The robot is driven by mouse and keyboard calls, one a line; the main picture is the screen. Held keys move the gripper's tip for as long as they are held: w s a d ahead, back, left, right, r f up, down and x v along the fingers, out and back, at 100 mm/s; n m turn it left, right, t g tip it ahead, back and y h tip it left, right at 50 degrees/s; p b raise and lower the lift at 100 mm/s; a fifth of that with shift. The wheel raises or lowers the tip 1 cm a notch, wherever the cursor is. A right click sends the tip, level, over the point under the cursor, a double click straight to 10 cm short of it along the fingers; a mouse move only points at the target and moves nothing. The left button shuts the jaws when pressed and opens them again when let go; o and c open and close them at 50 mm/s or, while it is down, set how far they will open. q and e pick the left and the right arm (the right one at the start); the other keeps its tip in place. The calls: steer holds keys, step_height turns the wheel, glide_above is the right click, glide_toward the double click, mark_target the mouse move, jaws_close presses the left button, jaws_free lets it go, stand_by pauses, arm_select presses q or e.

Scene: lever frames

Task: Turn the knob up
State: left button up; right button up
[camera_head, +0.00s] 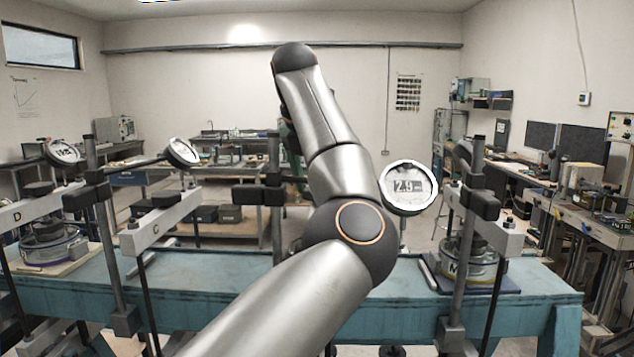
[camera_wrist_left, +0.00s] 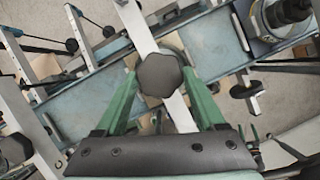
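A dark, lobed knob (camera_wrist_left: 160,75) sits on a pale bar (camera_wrist_left: 138,28) in the left wrist view. The green fingers of my left gripper (camera_wrist_left: 160,82) stand apart, one on each side of the knob. Their tips are very close to its sides; I cannot make out whether they touch. In the head view my left arm crosses the middle and hides the knob and most of the gripper; only a bit of green shows behind the arm. A round dial gauge (camera_head: 409,187) reading about 2.9 stands right of the arm. My right gripper is not in view.
A blue bench (camera_head: 210,290) runs across the front. Lever frames with beams marked D (camera_head: 30,212) and C (camera_head: 160,222) stand at left, another (camera_head: 484,222) at right. Two more dials (camera_head: 63,153) (camera_head: 183,152) are at left. Workbenches line the walls.

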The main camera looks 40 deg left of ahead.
arm_select(q)
steer(key=c, duration=0.8)
steer(key=shift+r+n+p, duration=0.1)
steer(key=shift+n+p, duration=0.2)
steer(key=shift+n, duration=0.2)
steer(key=shift+w+d+n+g+y+p, duration=0.15)
steer(key=shift+n+g+y+p, duration=0.2)
steer(key=shift+n+y, duration=0.45)
steer(key=n, duration=0.3)
steer(key=shift+g, duration=0.25)
steer(key=n+g, duration=0.1)
steer(key=n, duration=0.2)
steer(key=n+g+y, duration=0.1)
steer(key=n, duration=0.2)
steer(key=shift+w+d, duration=0.1)
steer(key=shift+w, duration=0.1)
steer(key=n+g, duration=0.1)
steer(key=n, duration=0.1)
steer(key=n+g, duration=0.1)
steer(key=n, duration=0.1)
steer(key=shift+w+n+y, duration=0.15)
steer(key=shift+n+y, duration=0.15)
steer(key=shift+n, duration=0.6)
